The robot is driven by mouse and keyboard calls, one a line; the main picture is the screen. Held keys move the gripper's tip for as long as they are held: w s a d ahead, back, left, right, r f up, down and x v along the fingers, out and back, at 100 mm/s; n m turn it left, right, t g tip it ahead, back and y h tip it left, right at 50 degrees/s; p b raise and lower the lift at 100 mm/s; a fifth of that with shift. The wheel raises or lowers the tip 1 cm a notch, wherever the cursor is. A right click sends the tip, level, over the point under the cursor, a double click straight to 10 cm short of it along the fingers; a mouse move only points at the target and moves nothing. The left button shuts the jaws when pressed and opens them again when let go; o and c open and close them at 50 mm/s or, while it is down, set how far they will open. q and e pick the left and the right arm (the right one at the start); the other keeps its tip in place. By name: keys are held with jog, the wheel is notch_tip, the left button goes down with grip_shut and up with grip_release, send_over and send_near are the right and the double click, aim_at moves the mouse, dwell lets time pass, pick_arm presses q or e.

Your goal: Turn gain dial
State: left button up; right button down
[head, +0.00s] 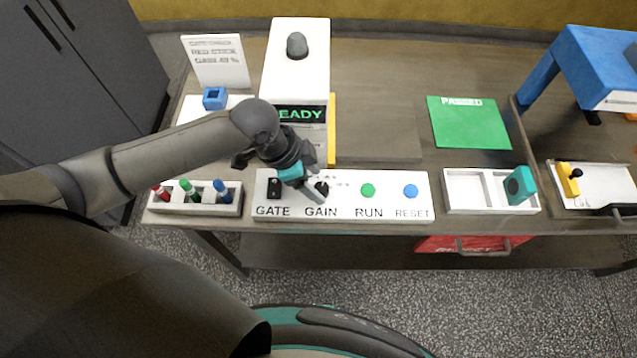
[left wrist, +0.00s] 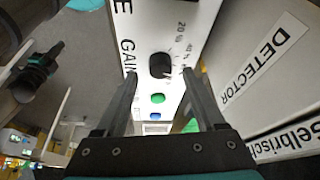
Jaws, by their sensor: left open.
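The black gain dial (head: 321,188) sits on a white control panel (head: 390,211) above the printed word GAIN. In the left wrist view the dial (left wrist: 160,65) shows as a round black knob with a scale of numbers beside it. My left gripper (head: 312,192) is over the panel at the dial and partly covers the scale. In the left wrist view its two fingers (left wrist: 164,75) are apart, one on each side of the dial. I cannot tell whether they touch it. My right gripper is not in view.
The panel also has a black gate switch (head: 274,188), a green run button (head: 368,190) and a blue reset button (head: 410,191). A rack (head: 195,208) with red, green and blue sticks is left. A white tray (head: 465,206) is right. A machine (head: 297,70) reading READY stands behind.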

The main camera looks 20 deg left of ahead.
aim_at(321, 190)
pick_arm(q)
jog(key=shift+x, duration=1.15)
jog(key=shift+c, duration=0.3)
grip_shut()
